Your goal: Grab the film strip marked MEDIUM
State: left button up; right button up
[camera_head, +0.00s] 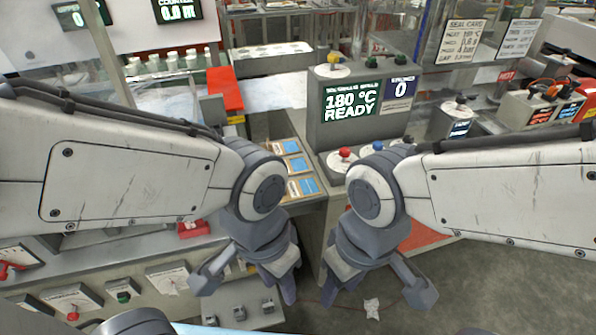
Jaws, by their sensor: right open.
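No film strip marked MEDIUM can be made out. Several blue-and-white flat packs (298,164) lie in a tray between my arms, their print too small to read. My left gripper (283,290) hangs pointing down, below and left of the packs; its jaw gap is not clear. My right gripper (331,290) is open and points down beside it, below and right of the packs. I see nothing held in it. Both grippers are apart from the packs, and my arms hide parts of the bench.
A grey machine (352,105) reading "180 °C READY" stands behind the packs, with a red knob (344,153) and a blue knob (377,146) before it. A red folder-like piece (225,88) is at back left. A control panel (120,285) lies lower left. Grey floor shows lower right.

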aim_at(299, 165)
jog(key=z, duration=0.5)
jog(key=k, duration=0.1)
jog(key=u, duration=1.1)
jog(key=i, duration=0.9)
